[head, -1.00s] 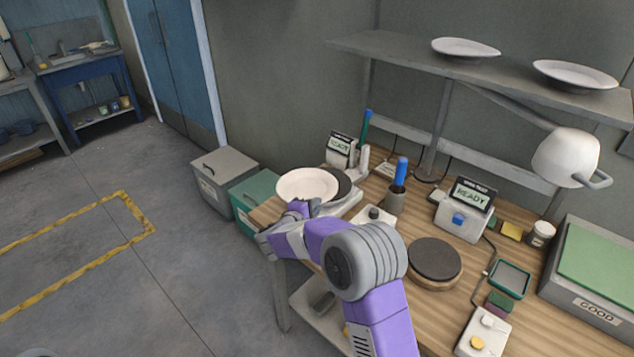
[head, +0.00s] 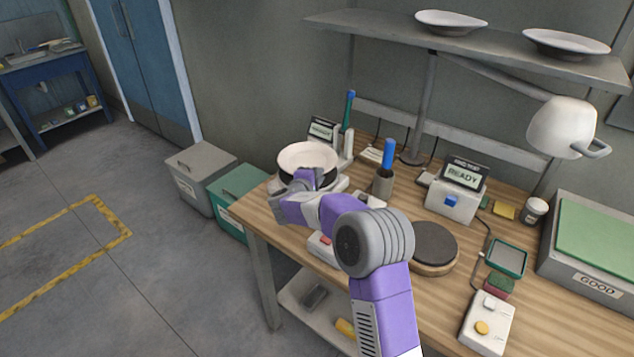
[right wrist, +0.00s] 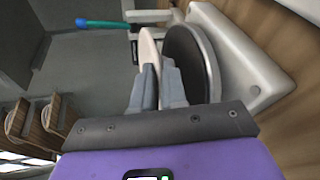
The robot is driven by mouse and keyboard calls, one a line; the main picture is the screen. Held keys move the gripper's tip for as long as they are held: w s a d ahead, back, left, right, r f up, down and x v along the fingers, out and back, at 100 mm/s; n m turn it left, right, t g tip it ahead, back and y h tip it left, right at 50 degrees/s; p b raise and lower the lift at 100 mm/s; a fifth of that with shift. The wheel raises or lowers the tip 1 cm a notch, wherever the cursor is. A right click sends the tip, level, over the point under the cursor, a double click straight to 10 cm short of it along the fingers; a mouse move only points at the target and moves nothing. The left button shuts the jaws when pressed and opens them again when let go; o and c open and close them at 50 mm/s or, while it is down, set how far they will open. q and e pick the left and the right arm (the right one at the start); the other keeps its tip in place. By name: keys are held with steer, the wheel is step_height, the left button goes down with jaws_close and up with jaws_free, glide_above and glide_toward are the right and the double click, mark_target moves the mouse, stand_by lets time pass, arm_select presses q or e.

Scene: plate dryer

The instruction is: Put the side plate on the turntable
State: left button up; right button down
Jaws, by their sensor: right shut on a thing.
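The pale side plate (head: 307,157) is held nearly level in my right gripper (head: 308,178). In the right wrist view the fingers (right wrist: 158,78) are shut on the plate's edge (right wrist: 148,48). The plate is over a dark round disc (right wrist: 187,62) on a white base (right wrist: 232,50) at the table's left end, close to it; I cannot tell whether they touch. In the head view the plate hides most of this disc. Another dark disc with a wooden underside (head: 435,244) lies bare in the middle of the table. My left gripper is out of view.
A white post with a green handle (head: 349,108) and a small display (head: 322,130) stand behind the plate. A cup with a blue-handled tool (head: 384,184) is to its right. A READY box (head: 457,196) and lamp (head: 562,127) are further right. Two plates lie on the shelf (head: 480,60).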

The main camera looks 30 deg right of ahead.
steer(key=shift+f, duration=0.65)
steer(key=c, duration=1.2)
jaws_free()
steer(key=v, duration=1.2)
steer(key=shift+a+p, duration=0.1)
steer(key=shift+p, duration=0.2)
